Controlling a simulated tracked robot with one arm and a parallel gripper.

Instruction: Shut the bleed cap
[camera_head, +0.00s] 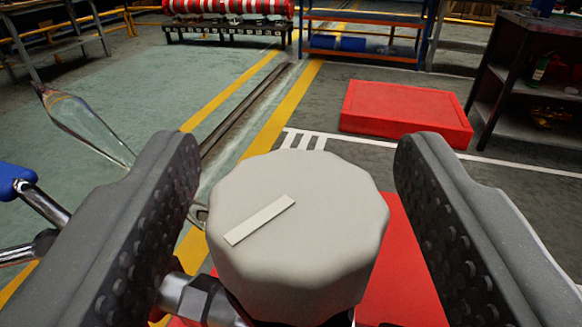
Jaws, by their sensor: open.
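The bleed cap (297,232) is a pale grey, many-sided knob with a light raised bar on its top. The bar slants from lower left to upper right. It stands large in the lower middle of the view, on a metal fitting (194,297) that shows at its lower left. My gripper (290,165) is open, with one dark studded finger on each side of the cap. A gap shows between the cap and the right finger, and a narrower one at the left finger. The cap's lower part is partly out of frame.
A blue-tipped metal lever (40,195) and a clear pointed glass-like piece (88,125) are close by on the left. A red surface (395,270) lies below the cap. A red block (405,110) and dark shelving (530,85) stand farther off at right.

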